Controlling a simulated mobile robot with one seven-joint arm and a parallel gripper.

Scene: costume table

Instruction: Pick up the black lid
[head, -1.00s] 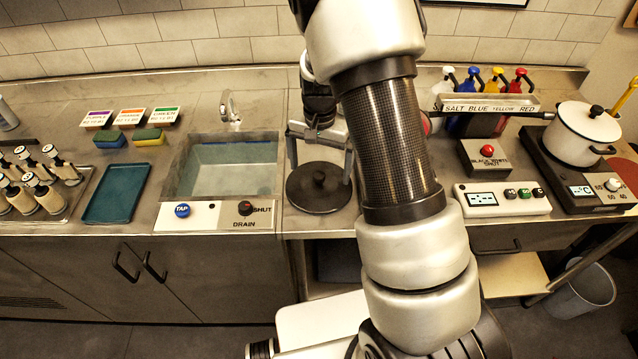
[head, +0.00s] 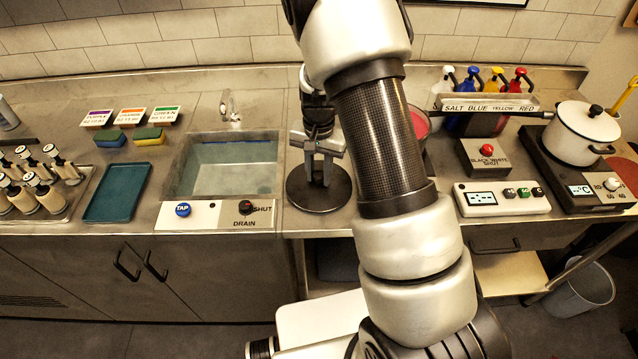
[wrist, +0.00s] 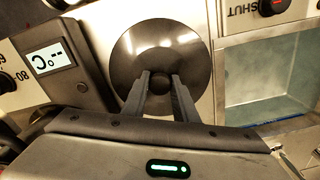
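The black lid (head: 340,193) is a dark round disc with a small knob, lying flat on the steel counter right of the sink. It also shows in the wrist view (wrist: 194,50), with its knob between my fingertips. My gripper (head: 318,182) points down over the lid's middle. Its two fingers are drawn close together, one on each side of the knob, and look shut on it. The lid still appears to rest on the counter.
The sink (head: 232,170) is just left of the lid, with a tap and drain panel (head: 215,214) in front. A red-rimmed vessel is partly hidden behind my arm.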

